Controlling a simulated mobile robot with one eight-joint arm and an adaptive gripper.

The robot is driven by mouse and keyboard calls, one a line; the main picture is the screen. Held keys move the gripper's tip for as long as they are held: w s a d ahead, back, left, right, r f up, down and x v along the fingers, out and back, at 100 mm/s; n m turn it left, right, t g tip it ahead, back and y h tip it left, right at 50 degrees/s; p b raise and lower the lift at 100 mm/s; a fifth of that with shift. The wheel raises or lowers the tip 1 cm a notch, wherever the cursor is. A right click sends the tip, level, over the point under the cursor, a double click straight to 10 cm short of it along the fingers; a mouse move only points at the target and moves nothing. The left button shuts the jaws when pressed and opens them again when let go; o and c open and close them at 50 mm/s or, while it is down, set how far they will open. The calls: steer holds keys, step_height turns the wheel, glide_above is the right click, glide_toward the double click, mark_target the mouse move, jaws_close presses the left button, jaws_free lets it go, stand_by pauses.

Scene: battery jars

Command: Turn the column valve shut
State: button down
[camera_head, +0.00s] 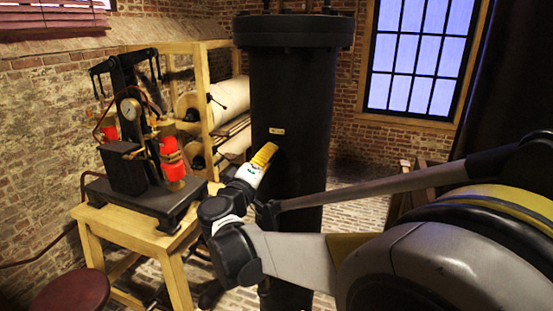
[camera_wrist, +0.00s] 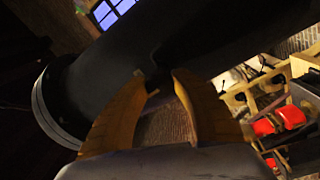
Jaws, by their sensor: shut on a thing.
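The column (camera_head: 290,90) is a tall, dark upright cylinder with a wide flange near its top, in the middle of the head view. It also runs slantwise across the wrist view (camera_wrist: 210,40). My gripper (camera_head: 268,151) reaches the column's front, just below a small brass plate (camera_head: 277,131). In the wrist view my gripper (camera_wrist: 160,78) has its two yellow-brown fingers around a small dark part at the column, shut on the column valve. The valve is mostly hidden by the fingers and shadow, so its angle cannot be told.
A wooden table (camera_head: 150,232) at left carries a black apparatus (camera_head: 125,165) with a gauge and red cylinders. A wooden rack (camera_head: 205,80) with pale rolls stands behind it. A dark red stool (camera_head: 70,292) is at front left. A window (camera_head: 420,55) is at back right.

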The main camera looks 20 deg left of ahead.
steer(key=shift+r+m, duration=0.1)
steer(key=shift+m, duration=0.3)
steer(key=c, duration=1)
jaws_free()
steer(key=s+a+f, duration=0.1)
steer(key=s, duration=1.1)
steer(key=shift+f, duration=0.1)
